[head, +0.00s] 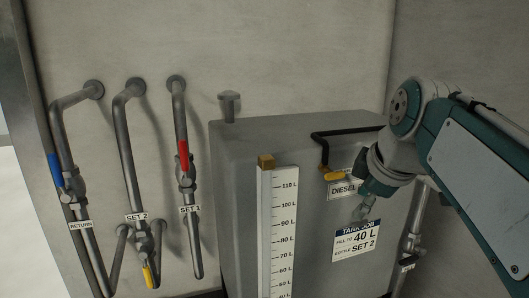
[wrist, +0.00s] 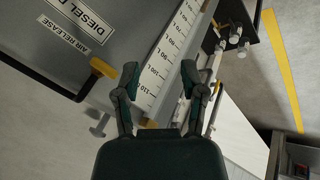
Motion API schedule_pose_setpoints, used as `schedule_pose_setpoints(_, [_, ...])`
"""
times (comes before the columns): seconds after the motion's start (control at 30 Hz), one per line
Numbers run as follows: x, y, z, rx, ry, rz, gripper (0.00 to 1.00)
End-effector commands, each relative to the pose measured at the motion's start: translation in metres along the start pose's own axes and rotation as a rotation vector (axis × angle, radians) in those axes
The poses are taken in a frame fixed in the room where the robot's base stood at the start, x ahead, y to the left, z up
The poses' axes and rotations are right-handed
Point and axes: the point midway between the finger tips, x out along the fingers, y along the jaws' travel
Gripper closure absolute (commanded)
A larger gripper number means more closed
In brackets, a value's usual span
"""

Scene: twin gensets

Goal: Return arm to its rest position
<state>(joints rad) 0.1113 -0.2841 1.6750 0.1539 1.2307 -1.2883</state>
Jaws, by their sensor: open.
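My arm (head: 443,130) reaches in from the right in the head view, bent, with its wrist pointing down in front of the grey diesel tank (head: 240,200). My gripper (head: 362,211) is near the tank's upper right front, above the job sign. In the wrist view my gripper (wrist: 160,70) has its two fingers spread apart with nothing between them. The tank's level scale (wrist: 165,65) shows behind the fingers. A yellow handle (wrist: 103,68) shows just left of the left finger; it also shows in the head view (head: 334,176), left of my wrist.
A black pipe (head: 345,133) bends over the tank top near my arm. Pipes with a blue valve handle (head: 54,167), a red one (head: 184,155) and a yellow one (head: 148,277) stand at the left wall. A job sign (head: 355,240) reads 40 L, SET 2.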

Motion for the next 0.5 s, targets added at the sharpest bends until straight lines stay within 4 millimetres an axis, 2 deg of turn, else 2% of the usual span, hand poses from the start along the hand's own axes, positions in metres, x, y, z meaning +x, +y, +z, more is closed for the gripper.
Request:
schedule_pose_setpoints(0.03, [0.005, -0.018, 0.006, 0.089, -0.008, -0.001, 0.46])
schedule_pose_setpoints(0.5, [0.078, -0.174, 0.072, 0.944, -0.079, 0.038, 0.46])
